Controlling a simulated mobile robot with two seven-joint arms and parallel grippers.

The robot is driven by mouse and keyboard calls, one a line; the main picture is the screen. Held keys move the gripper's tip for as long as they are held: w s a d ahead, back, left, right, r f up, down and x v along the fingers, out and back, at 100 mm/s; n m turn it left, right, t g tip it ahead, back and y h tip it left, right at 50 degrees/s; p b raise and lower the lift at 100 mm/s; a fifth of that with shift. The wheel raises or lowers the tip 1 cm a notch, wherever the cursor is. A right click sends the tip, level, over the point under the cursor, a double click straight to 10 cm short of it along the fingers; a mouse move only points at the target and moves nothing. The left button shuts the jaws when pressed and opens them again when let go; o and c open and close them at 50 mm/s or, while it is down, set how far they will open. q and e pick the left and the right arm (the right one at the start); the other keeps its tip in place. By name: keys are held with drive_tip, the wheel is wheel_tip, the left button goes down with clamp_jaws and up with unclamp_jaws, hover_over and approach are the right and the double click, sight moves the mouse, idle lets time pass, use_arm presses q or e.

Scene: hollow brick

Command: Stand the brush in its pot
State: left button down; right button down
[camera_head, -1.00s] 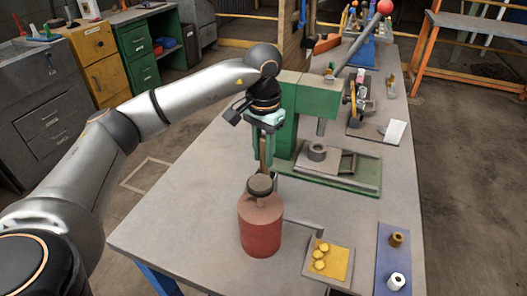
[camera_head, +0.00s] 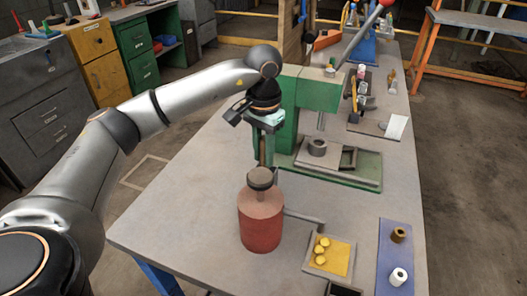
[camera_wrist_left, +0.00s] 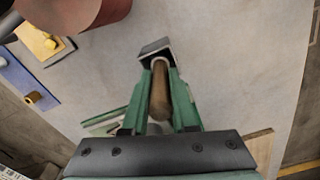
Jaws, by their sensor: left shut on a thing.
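The brush has a brown wooden handle (camera_wrist_left: 160,95) and a dark, flat-ended head (camera_wrist_left: 156,48) in the left wrist view. My left gripper (camera_head: 268,145), with green fingers, is shut on the handle, and the head points away from the wrist. In the head view the brush is mostly hidden behind the fingers and the pot's top. The pot (camera_head: 260,222) is a red cylinder with a narrow neck and a dark collar. It stands upright on the bench, in front of and just below the gripper. In the wrist view the pot (camera_wrist_left: 112,10) is cut off at upper left, apart from the brush.
A green press (camera_head: 310,92) stands on the bench (camera_head: 185,215) behind the gripper. A yellow tray (camera_head: 342,262) with round pieces and a blue mat (camera_head: 395,240) with two small cylinders lie to the right. The bench left of the pot is clear.

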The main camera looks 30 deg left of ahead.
use_arm(q)
drive_tip(key=shift+f, duration=0.25)
drive_tip(key=c, duration=0.6)
unclamp_jaws()
drive_tip(key=shift+r, duration=0.4)
wheel_tip(320, 180, up, 10)
drive_tip(key=shift+r+p, duration=0.25)
drive_tip(key=shift+p, duration=0.25)
drive_tip(key=shift+r, duration=0.65)
drive_tip(key=shift+s, duration=0.1)
